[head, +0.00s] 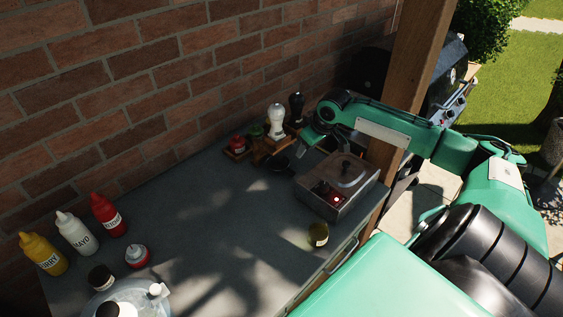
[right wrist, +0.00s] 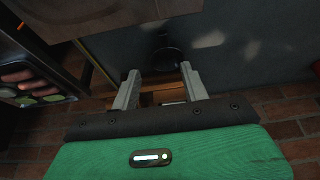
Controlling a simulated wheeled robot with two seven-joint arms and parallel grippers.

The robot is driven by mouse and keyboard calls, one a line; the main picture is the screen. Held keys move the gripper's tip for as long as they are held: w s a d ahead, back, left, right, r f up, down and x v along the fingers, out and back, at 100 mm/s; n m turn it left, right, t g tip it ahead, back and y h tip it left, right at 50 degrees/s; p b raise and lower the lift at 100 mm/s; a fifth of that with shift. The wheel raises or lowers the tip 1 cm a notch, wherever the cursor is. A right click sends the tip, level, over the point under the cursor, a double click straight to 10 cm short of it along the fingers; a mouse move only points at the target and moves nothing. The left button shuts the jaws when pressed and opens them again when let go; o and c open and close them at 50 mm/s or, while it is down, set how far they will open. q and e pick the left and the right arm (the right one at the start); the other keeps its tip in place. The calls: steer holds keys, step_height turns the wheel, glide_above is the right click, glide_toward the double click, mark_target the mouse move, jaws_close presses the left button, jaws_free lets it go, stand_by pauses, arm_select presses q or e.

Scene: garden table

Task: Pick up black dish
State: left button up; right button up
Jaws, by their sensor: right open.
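The black dish (head: 278,163) is a small, round, dark dish on the grey tabletop (head: 205,205), near the wooden rack at the wall side. In the right wrist view the dish (right wrist: 167,60) shows just beyond the fingertips, a little right of the middle between them. My right gripper (head: 301,150) points down over the rack area beside the dish, partly hidden by its own arm. In the right wrist view my right gripper (right wrist: 158,72) has its two fingers apart with nothing between them. My left gripper is not in view.
A wooden rack (head: 268,147) holds a white mill (head: 276,118) and a dark mill (head: 296,107). A jar (head: 318,234) is near the front edge. Sauce bottles (head: 76,233) stand left; the middle is clear.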

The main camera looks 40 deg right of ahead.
steer(key=p, duration=0.2)
glide_toward(290, 170)
steer(key=shift+w+d+f, duration=0.1)
steer(key=shift+d+f, duration=0.05)
steer(key=shift+f, duration=0.45)
steer(key=shift+w+d+f, duration=0.1)
steer(key=shift+d+f, duration=0.05)
steer(key=shift+f, duration=0.45)
steer(key=shift+w+f, duration=0.1)
steer(key=shift+f, duration=0.45)
steer(key=shift+w+a+f+p, duration=0.2)
steer(key=shift+w+f+p, duration=0.15)
steer(key=shift+f+p, duration=0.1)
steer(key=x, duration=0.1)
steer(key=p+x, duration=0.1)
steer(key=x, duration=0.1)
steer(key=shift+w+a, duration=0.2)
steer(key=shift+a, duration=0.05)
steer(key=shift+w+f, duration=0.1)
steer(key=shift+f, duration=0.4)
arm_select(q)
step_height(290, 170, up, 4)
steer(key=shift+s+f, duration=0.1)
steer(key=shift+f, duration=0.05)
arm_select(e)
jaws_close()
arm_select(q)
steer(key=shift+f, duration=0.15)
